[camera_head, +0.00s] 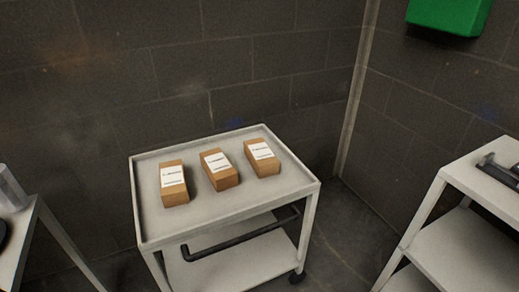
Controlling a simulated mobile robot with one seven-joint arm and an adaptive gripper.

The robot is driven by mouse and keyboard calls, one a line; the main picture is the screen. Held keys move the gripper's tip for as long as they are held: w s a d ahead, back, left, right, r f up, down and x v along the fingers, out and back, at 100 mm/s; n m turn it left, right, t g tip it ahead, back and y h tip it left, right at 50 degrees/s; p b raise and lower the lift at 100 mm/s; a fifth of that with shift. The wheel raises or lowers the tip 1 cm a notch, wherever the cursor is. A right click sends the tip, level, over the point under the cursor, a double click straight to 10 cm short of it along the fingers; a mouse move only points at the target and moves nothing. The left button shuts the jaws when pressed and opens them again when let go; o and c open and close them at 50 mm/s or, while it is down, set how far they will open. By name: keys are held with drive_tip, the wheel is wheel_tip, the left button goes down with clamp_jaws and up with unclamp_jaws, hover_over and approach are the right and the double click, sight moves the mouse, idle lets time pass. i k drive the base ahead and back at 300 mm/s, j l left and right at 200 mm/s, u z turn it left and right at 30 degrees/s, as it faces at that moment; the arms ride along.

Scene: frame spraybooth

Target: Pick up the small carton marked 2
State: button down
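Three small brown cartons with white labels stand in a row on the white cart (235,212): a left carton (175,197), a middle carton (224,180) and a right carton (264,167). The middle one sits at a slight angle to the others. The print on the labels is too small to read, so I cannot tell which carton is marked 2. The cartons are apart from each other. My gripper is not in this view.
The cart has a raised rim, a dark handle bar (240,238) at the front and a lower shelf. A second white cart (465,185) with dark items stands at the right. Another light surface (22,232) is at the left edge. Block walls close off the back.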

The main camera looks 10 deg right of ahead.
sight(263, 160)
drive_tip(key=i+j+z, duration=0.15)
drive_tip(key=i+z, duration=0.2)
drive_tip(key=i+j+z, duration=0.65)
drive_tip(key=l, duration=0.1)
